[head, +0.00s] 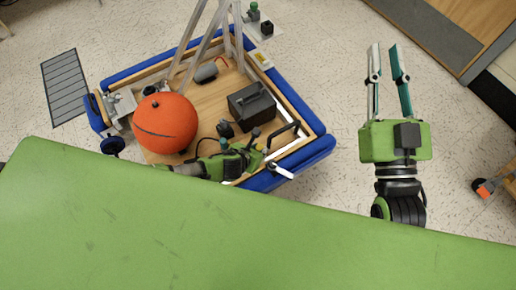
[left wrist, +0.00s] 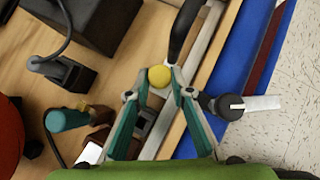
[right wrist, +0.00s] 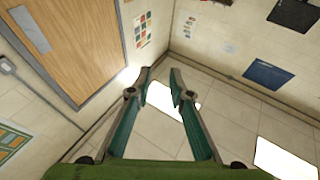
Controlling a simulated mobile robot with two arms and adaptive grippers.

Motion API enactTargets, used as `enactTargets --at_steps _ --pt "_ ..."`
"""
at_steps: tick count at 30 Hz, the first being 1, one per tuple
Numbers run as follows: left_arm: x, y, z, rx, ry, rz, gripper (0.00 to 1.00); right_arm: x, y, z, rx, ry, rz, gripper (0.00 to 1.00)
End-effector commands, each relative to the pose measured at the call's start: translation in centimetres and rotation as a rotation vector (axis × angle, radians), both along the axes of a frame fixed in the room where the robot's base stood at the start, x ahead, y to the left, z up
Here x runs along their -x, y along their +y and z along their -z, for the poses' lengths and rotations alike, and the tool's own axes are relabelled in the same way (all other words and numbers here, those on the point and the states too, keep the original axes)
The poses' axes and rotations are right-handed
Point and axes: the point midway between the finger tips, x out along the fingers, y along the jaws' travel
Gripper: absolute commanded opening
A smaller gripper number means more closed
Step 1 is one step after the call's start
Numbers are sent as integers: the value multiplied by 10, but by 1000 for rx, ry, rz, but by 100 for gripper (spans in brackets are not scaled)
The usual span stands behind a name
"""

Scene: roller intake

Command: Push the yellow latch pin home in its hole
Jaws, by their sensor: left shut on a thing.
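In the left wrist view, the yellow latch pin (left wrist: 159,76) shows as a round yellow head between my left fingertips. My left gripper (left wrist: 160,84) is shut on it. The pin's shaft and its hole are hidden below the head, so I cannot tell how deep the pin sits. In the head view, my left gripper is over the front of the blue-bumpered machine (head: 316,147), and the pin cannot be made out. My right gripper (head: 385,50) is open and empty, out over the floor to the right. It also shows open in the right wrist view (right wrist: 160,76).
A black handle (left wrist: 184,30) rises close beyond the pin. A dark knob with a white lever (left wrist: 262,103) is right of my left fingers. An orange ball (head: 165,123) and a dark box (head: 252,105) are on the machine. A green surface (head: 200,235) fills the foreground.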

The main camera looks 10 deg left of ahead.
Motion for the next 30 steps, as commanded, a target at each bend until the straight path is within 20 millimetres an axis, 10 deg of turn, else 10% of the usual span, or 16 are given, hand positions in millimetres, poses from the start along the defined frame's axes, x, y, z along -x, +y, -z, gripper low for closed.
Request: enactTargets --at_steps 14,15,17,30 --pt "0 0 3 0 -1 0 0 5 1 -10 -16 -53 -4 19" --pt "0 0 3 0 -1 0 26 5 1 -11 -17 -56 -4 19" --pt "0 0 3 0 -1 0 40 5 1 -11 -17 -57 -5 19" --pt "2 1 1 -1 0 1 40 5 0 -12 -16 -56 -2 19"
